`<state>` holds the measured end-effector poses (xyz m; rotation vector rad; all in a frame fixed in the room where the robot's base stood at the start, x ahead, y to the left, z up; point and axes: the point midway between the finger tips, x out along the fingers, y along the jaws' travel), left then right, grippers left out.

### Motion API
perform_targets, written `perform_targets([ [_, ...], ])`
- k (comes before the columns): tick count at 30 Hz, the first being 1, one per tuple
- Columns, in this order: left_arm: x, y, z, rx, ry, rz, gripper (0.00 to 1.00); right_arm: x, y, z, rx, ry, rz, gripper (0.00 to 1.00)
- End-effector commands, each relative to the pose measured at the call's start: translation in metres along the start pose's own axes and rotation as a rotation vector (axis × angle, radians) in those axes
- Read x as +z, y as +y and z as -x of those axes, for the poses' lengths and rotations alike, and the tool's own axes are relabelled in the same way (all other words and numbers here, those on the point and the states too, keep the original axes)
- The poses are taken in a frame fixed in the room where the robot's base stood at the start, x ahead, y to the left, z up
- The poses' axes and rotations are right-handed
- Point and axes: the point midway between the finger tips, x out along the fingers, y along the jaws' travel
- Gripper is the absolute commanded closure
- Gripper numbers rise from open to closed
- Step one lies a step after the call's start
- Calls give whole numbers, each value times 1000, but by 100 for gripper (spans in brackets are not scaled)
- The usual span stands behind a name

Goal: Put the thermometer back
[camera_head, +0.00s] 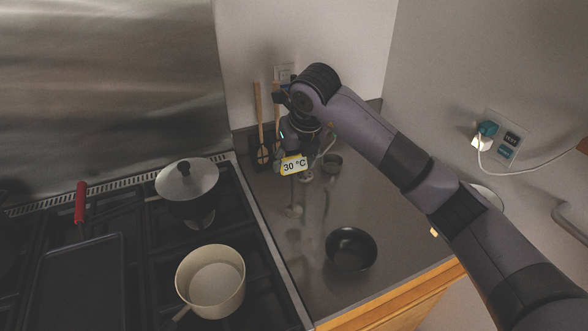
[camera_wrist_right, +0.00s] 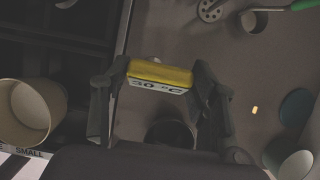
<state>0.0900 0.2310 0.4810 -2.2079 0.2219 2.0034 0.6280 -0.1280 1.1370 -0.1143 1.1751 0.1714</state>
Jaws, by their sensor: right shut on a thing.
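The thermometer (camera_head: 293,166) is a small yellow-edged block with a white face reading 30 °C. My right gripper (camera_head: 297,155) is shut on it and holds it above the dark counter (camera_head: 310,215), near the back wall. In the right wrist view the thermometer (camera_wrist_right: 160,74) lies between the two fingers of the right gripper (camera_wrist_right: 158,85), yellow side up, with its face partly seen at an angle. My left gripper is not in view.
Wooden-handled utensils (camera_head: 259,115) stand behind the gripper. A black bowl (camera_head: 351,249) sits at the counter's front. On the stove left are a lidded pot (camera_head: 188,180), a cream pot (camera_head: 211,280) and a red-handled pan (camera_head: 80,265). The counter between bowl and stove is mostly clear.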

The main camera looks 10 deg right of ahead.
Motion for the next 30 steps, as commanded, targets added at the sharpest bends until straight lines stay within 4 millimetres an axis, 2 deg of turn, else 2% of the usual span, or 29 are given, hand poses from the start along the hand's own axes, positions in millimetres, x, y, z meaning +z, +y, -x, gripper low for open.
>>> perform_targets([
  [3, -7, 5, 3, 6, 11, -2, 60, -3, 0, -7, 1, -1, 0, 100],
  [13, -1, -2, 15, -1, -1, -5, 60, -17, 0, -41, 1, 1, 0, 100],
  [24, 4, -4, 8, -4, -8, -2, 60, -19, 0, -47, 0, -2, 0, 100],
  [25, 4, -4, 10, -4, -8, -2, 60, -19, 0, -46, 0, -1, 0, 44],
  [30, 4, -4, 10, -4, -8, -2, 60, -19, 0, -46, 0, 0, 0, 33],
])
